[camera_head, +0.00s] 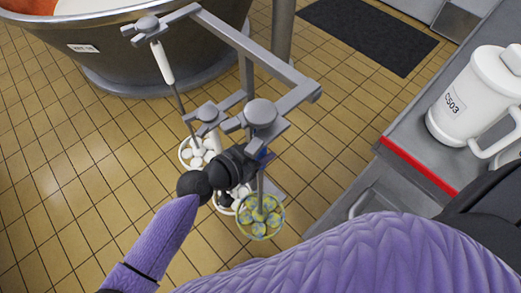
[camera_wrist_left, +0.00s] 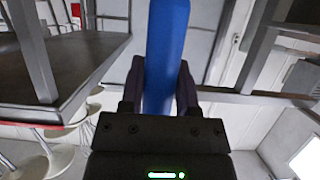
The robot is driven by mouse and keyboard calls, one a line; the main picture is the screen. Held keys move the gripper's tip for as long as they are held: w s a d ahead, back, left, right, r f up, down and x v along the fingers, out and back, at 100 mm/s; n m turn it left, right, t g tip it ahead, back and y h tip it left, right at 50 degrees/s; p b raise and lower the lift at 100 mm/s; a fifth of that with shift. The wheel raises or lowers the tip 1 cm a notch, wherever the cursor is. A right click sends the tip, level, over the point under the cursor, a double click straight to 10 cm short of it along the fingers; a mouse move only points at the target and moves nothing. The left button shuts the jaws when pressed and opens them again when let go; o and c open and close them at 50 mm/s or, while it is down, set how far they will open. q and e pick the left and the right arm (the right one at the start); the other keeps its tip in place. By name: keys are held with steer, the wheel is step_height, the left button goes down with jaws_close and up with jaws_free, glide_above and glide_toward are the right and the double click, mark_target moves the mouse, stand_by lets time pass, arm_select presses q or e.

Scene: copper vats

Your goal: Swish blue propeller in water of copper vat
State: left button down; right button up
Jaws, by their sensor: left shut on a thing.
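My left gripper (camera_head: 252,160) is at the near side of a grey metal rack (camera_head: 285,75). It is shut on the blue propeller's handle; a bit of blue (camera_head: 264,154) shows beside the fingers. In the left wrist view the blue handle (camera_wrist_left: 168,45) stands between the two dark fingers. Below the gripper a thin rod leads to a round yellow-and-blue head (camera_head: 261,217), which looks like the propeller's lower end. The handle top is under or near the rack's round knob, and I cannot tell if it is free of the rack. The copper vat (camera_head: 130,45) is at the upper left, cut off; no water is discernible.
A propeller with a white handle (camera_head: 163,63) hangs on the rack's far arm. White round heads (camera_head: 199,153) show lower down. A white jug (camera_head: 465,105) stands on a grey counter (camera_head: 415,150) at right. Tiled floor (camera_head: 90,190) lies open at left, with a dark mat (camera_head: 368,33) beyond.

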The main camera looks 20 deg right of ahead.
arm_select(q)
steer(key=shift+a, duration=0.1)
steer(key=shift+s+a, duration=0.1)
steer(key=shift+a, duration=0.25)
steer(key=s+a, duration=0.2)
steer(key=a, duration=0.3)
steer(key=shift+a+b, duration=0.3)
steer(key=shift+a, duration=0.05)
arm_select(e)
steer(key=shift+a+f, duration=0.25)
steer(key=shift+f, duration=0.1)
arm_select(q)
steer(key=shift+a, duration=0.1)
arm_select(e)
steer(key=shift+d, duration=0.1)
arm_select(q)
steer(key=s+a+b, duration=0.3)
steer(key=a, duration=0.5)
steer(key=shift+a+r+b, duration=0.3)
arm_select(e)
steer(key=f, duration=0.3)
steer(key=shift+s+f, duration=0.15)
steer(key=shift+s, duration=0.25)
arm_select(q)
steer(key=shift+f, duration=0.1)
